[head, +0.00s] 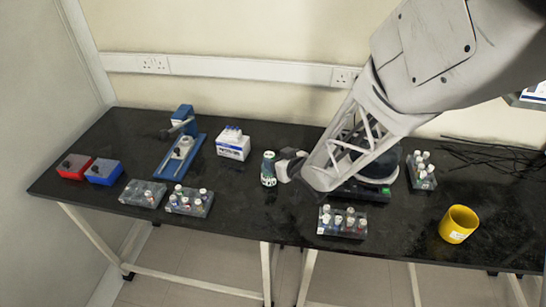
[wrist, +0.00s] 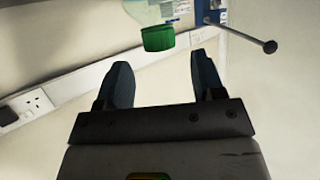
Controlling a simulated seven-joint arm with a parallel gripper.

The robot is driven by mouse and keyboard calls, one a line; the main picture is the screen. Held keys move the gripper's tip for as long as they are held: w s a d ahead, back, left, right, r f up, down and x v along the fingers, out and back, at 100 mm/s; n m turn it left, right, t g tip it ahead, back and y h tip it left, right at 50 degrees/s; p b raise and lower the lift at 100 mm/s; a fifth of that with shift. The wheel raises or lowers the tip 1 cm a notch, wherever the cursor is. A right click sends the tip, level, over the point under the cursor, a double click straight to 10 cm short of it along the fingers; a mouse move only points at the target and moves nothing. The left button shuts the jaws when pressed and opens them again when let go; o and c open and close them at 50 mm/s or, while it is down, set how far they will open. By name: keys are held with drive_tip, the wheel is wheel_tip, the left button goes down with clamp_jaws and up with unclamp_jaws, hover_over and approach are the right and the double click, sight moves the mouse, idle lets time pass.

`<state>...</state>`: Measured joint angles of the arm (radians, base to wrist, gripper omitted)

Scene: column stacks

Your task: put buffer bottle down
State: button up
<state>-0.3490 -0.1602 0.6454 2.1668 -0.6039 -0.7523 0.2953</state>
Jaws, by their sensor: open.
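A small bottle with a green and white body (head: 268,170) stands upright on the black bench in the head view, just left of my gripper (head: 281,164). In the wrist view a green cap (wrist: 158,38) on a clear bottle (wrist: 155,10) shows at the top, beyond the fingertips; most of that bottle is cut off by the frame. My gripper (wrist: 160,62) is open, its two dark blue fingers apart with nothing between them. The cap looks clear of both fingers. I cannot tell the exact gap in the head view.
A white-and-blue box (head: 233,147) and a blue stand (head: 180,153) are left of the bottle. Vial racks (head: 189,201) (head: 342,222) lie near the front edge. A yellow cup (head: 458,224) is at right. Bench between the front racks is clear.

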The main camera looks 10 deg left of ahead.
drive_tip(key=v, duration=0.6)
drive_tip(key=shift+s+d+r, duration=0.15)
drive_tip(key=shift+s+d, duration=0.1)
idle(0.7)
drive_tip(key=s+d+r+m+h, duration=0.25)
drive_tip(key=d+r+h, duration=0.2)
drive_tip(key=d, duration=0.35)
drive_tip(key=s+d+r+m+h, duration=0.1)
drive_tip(key=d+r+m+h, duration=0.3)
drive_tip(key=d, duration=0.5)
drive_tip(key=s+d+r+m+g, duration=0.1)
drive_tip(key=s+d+r+g, duration=0.1)
drive_tip(key=s, duration=0.4)
drive_tip(key=s+d+r+g, duration=0.2)
drive_tip(key=s+r, duration=0.2)
drive_tip(key=s, duration=0.3)
drive_tip(key=s+d+r+m+g+h, duration=0.1)
drive_tip(key=s+d+r+g, duration=0.2)
drive_tip(key=s, duration=0.3)
drive_tip(key=shift+s+m, duration=0.35)
